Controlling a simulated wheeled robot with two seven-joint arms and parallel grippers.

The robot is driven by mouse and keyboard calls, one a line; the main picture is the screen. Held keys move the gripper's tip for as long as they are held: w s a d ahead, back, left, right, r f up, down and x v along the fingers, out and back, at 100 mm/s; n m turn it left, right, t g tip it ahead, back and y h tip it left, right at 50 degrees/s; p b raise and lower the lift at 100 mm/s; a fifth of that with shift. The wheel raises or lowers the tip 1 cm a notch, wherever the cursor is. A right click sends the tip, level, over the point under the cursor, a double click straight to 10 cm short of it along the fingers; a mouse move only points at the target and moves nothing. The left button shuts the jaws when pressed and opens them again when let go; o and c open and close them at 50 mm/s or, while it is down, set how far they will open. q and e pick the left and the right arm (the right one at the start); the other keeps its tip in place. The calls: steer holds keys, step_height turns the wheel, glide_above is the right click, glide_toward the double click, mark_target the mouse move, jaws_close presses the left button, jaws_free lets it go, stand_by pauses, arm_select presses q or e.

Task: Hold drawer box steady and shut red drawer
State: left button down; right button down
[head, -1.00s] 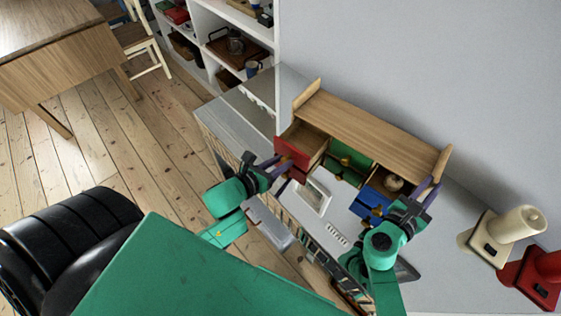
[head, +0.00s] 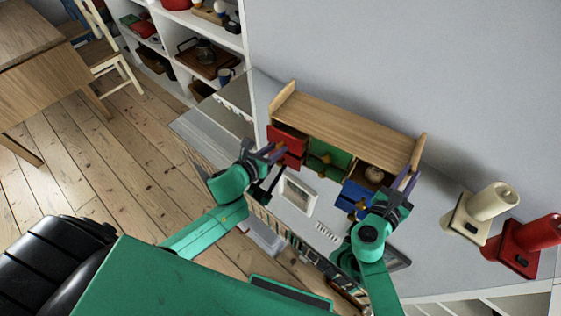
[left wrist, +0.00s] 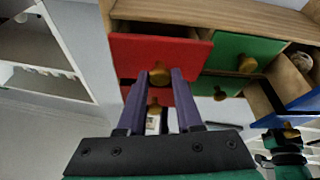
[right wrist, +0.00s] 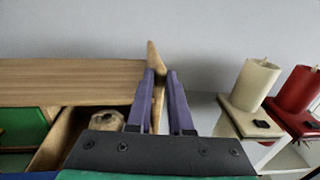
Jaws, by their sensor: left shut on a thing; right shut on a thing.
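The wooden drawer box (head: 345,123) stands on the grey top against the wall. Its red drawer (head: 287,142) at the left end stands slightly out, with a narrow dark gap above its front. In the left wrist view my left gripper (left wrist: 159,77) is shut on the wooden knob of the red drawer (left wrist: 190,59). My right gripper (head: 408,178) is at the right end of the box. In the right wrist view it (right wrist: 160,77) is shut on the box's wooden end panel (right wrist: 155,58).
The green drawer (head: 327,158) looks shut. The blue drawer (head: 357,196) is pulled out, and a round object (head: 374,173) lies behind its front. A cream device (head: 483,210) and a red device (head: 525,245) stand at right. A framed picture (head: 298,194) lies in front of the box.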

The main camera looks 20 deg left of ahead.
mark_target(281, 143)
arm_select(q)
steer(key=w, duration=0.3)
steer(key=shift+w+d, duration=0.2)
steer(key=shift+d, duration=0.15)
steer(key=c, duration=0.6)
jaws_free()
steer(key=shift+s, duration=0.1)
steer(key=v, duration=1.2)
